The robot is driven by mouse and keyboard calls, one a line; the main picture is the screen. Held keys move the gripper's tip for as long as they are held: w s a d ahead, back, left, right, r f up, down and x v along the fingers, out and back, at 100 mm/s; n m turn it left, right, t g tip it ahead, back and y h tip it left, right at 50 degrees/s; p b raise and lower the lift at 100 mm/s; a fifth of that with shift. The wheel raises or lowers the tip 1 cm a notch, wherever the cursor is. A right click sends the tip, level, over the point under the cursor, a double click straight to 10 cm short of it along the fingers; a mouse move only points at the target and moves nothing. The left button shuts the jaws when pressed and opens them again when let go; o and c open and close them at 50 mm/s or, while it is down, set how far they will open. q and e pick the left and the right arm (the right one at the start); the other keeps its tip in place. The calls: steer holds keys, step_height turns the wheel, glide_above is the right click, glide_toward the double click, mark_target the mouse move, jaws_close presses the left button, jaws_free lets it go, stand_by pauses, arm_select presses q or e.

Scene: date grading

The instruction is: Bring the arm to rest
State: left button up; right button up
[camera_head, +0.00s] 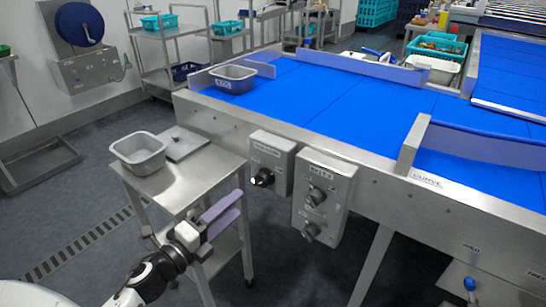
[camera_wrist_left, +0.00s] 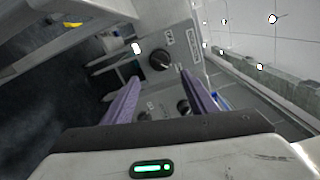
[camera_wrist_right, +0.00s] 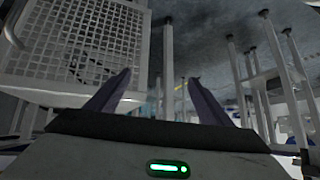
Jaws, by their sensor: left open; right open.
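My left gripper (camera_head: 238,203) is open, its two purple fingers apart with nothing between them. It is in front of the small steel side table (camera_head: 180,196), below its top, and left of the control boxes. In the left wrist view the left gripper's fingers (camera_wrist_left: 160,78) point towards a control box with black knobs (camera_wrist_left: 160,61). My right gripper shows only in the right wrist view (camera_wrist_right: 160,78). It is open and empty, with a white mesh basket or grid (camera_wrist_right: 75,45) beyond it at the upper left.
A grey tub (camera_head: 138,151) and a flat grey plate (camera_head: 182,143) are on the side table. Another grey tub (camera_head: 233,78) stands on the blue conveyor belt (camera_head: 340,95). Two control boxes (camera_head: 325,194) stick out from the conveyor's front. Floor is open at the left.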

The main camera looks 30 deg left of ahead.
arm_select(q)
steer(key=s+d+f+n+g+p, duration=0.2)
steer(key=s+d+f+n+g, duration=0.2)
steer(key=s+d+f+n, duration=0.3)
steer(key=s+d+f+n+g+p, duration=0.3)
steer(key=s+d+f+n, duration=0.4)
steer(key=d+n, duration=0.4)
steer(key=shift+s+d+f+n+g+h, duration=0.3)
steer(key=shift+s+d+g, duration=0.4)
steer(key=shift+g, duration=0.2)
